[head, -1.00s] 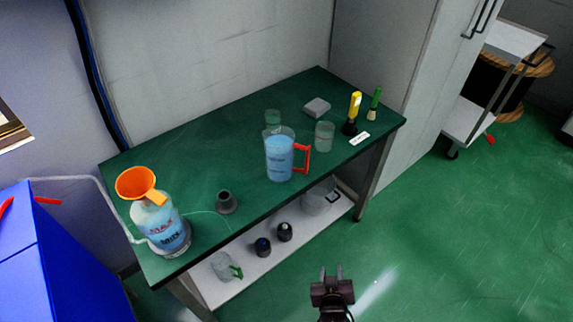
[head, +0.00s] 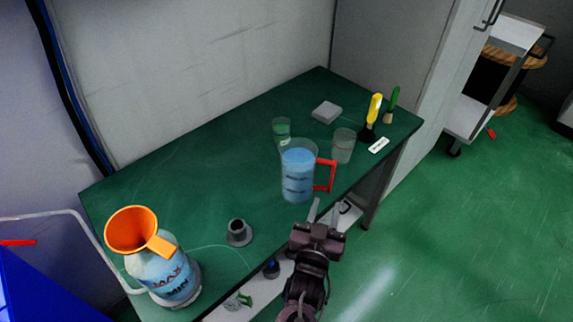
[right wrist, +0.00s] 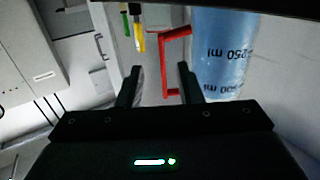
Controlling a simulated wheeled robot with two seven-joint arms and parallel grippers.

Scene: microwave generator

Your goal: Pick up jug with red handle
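The jug with red handle (head: 298,172) stands upright on the green table, filled with blue liquid. Its red handle (head: 332,175) points right in the head view. My right gripper (head: 322,212) is at the table's front edge, just in front of the handle, open and empty. In the right wrist view, the fingers of the right gripper (right wrist: 160,82) are apart. The red handle (right wrist: 167,65) shows beyond and between them, and the blue jug (right wrist: 222,55) is to the right, its measuring marks seen upside down. My left gripper is not in view.
On the green table (head: 215,180) a clear beaker (head: 343,146) and a small glass (head: 281,130) stand close to the jug. A yellow-handled brush (head: 373,110) is at the right. A bottle with an orange funnel (head: 132,232) and a grey stand (head: 238,234) are at the left.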

